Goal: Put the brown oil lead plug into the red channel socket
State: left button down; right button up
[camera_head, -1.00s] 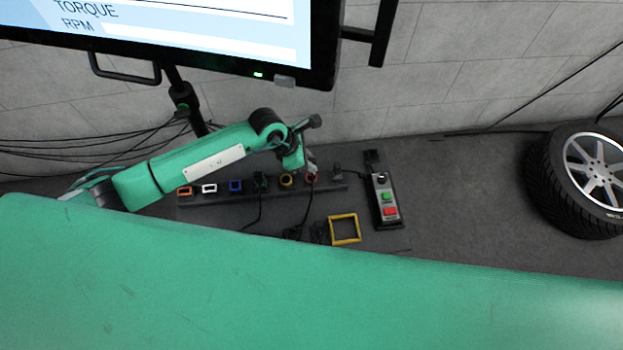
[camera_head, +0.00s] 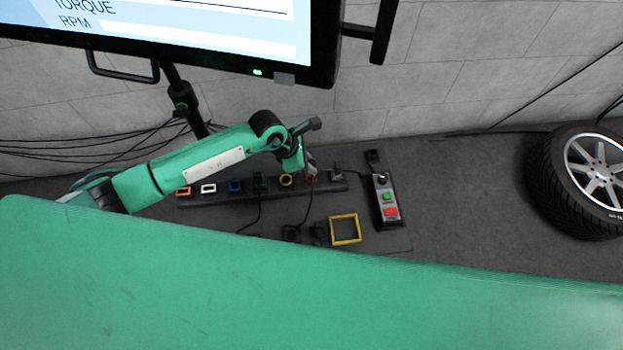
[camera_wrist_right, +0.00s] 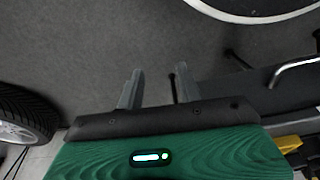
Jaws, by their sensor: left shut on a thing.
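My left gripper (camera_head: 309,170) reaches in from the left and is shut over the right part of the dark socket strip. It is shut on the brown oil lead plug (camera_head: 312,178), which is small and mostly hidden by the fingers. A dark lead hangs down from it. The plug is at the red channel socket, right of the yellow socket (camera_head: 286,180); the red rim is largely covered now. I cannot tell whether the plug is seated. My right gripper (camera_wrist_right: 158,88) is open and empty in the right wrist view, above dark floor.
Orange (camera_head: 183,191), white (camera_head: 208,188) and blue (camera_head: 235,186) sockets line the strip's left. Black plugs stand at 2 other positions. A yellow square frame (camera_head: 345,215) and a control box (camera_head: 386,200) lie right. A monitor (camera_head: 327,60) hangs above; a wheel (camera_head: 570,190) stands far right.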

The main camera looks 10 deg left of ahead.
pick_arm(q)
jog(key=shift+f, duration=0.15)
pick_arm(e)
jog(key=shift+f, duration=0.15)
